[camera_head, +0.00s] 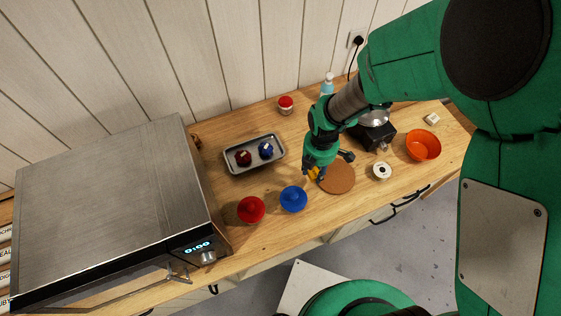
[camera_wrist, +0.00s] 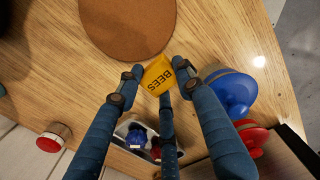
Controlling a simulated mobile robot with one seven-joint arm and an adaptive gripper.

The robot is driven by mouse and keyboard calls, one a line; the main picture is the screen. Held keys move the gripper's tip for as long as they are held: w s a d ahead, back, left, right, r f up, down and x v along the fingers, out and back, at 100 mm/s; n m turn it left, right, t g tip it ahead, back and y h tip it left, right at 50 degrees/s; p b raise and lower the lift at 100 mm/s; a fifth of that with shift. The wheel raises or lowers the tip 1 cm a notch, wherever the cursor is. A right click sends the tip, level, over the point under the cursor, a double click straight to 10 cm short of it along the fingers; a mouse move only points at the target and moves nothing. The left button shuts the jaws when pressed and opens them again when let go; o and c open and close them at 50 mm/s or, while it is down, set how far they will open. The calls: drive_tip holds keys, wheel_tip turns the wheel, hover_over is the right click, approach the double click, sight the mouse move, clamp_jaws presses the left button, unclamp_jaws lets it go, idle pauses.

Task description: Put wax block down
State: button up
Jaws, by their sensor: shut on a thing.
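The wax block is a yellow block marked "BEES" (camera_wrist: 157,75), held between the fingertips of my gripper (camera_wrist: 172,82) in the wrist view. In the head view my gripper (camera_head: 317,173) points down at the left edge of a round brown mat, and a bit of the yellow block (camera_head: 312,174) shows at its tips. The gripper is shut on the block. The block is tilted in the wrist view and looks beside the mat, not over its middle. I cannot tell its height above the wooden table.
The brown mat (camera_head: 338,178) is bare. A metal tray (camera_head: 241,165) holds red and blue items. A white roll (camera_head: 382,171), orange bowl (camera_head: 423,145) and black device (camera_head: 374,133) are right.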

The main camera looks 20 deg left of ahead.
drive_tip(key=w+a, duration=0.2)
drive_tip(key=w, duration=0.2)
drive_tip(key=w+a+f, duration=0.1)
drive_tip(key=w+a, duration=0.2)
drive_tip(key=w, duration=0.2)
drive_tip(key=w+a, duration=0.3)
drive_tip(key=w, duration=0.1)
drive_tip(key=shift+w+a+f, duration=0.2)
drive_tip(key=shift+w, duration=0.1)
drive_tip(key=shift+f, duration=0.1)
drive_tip(key=shift+f, duration=1.7)
drive_tip(key=shift+f, duration=0.15)
drive_tip(key=o, duration=1.1)
wheel_tip(320, 180, up, 12)
drive_tip(key=shift+r, duration=0.2)
